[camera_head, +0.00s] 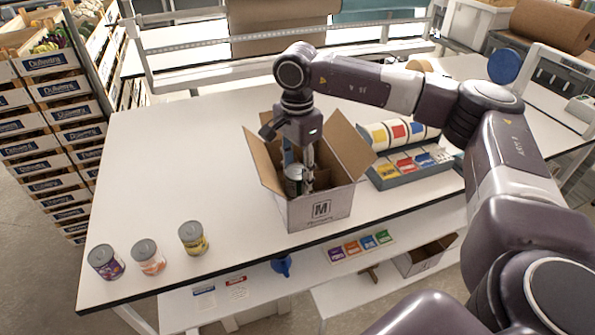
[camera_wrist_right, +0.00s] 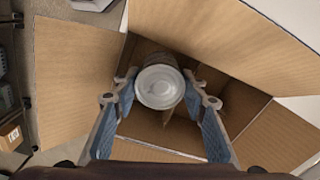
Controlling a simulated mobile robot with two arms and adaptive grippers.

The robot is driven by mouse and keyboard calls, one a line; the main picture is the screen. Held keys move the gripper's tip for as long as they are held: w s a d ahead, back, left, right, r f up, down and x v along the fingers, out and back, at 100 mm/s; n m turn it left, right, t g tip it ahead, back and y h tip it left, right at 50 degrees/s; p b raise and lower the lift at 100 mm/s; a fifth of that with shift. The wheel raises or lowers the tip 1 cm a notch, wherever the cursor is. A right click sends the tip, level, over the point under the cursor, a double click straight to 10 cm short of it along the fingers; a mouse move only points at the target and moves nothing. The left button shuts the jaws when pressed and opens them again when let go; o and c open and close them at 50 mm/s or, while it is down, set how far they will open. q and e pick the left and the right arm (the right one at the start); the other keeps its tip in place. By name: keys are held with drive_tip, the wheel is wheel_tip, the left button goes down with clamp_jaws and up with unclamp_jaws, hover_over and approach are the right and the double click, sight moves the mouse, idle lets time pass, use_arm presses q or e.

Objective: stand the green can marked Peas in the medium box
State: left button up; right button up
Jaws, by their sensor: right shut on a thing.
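The medium box (camera_head: 305,212), a brown cardboard carton with a white front marked M, stands open on the table with its flaps spread. My right gripper (camera_head: 299,172) reaches down into it from above, shut on a can (camera_head: 293,188). In the right wrist view the can's round metal lid (camera_wrist_right: 160,87) faces the camera between the two blue-padded fingers, inside the box walls. The can looks about upright. Its label is mostly hidden, so I cannot read Peas, and I cannot tell whether it touches the box floor. My left gripper is out of view.
A purple can (camera_head: 106,262), an orange can (camera_head: 149,257) and a yellow can (camera_head: 193,238) stand at the table's front left. A rack of coloured packets (camera_head: 408,165) stands right of the box. The table's left middle is clear.

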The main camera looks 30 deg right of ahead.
drive_tip(key=shift+f+b, duration=2.3)
drive_tip(key=shift+f, duration=1.05)
drive_tip(key=o, duration=1.4)
drive_tip(key=shift+c, duration=0.2)
drive_tip(key=shift+r+p, duration=5)
drive_tip(key=shift+r, duration=3)
drive_tip(key=shift+f, duration=0.1)
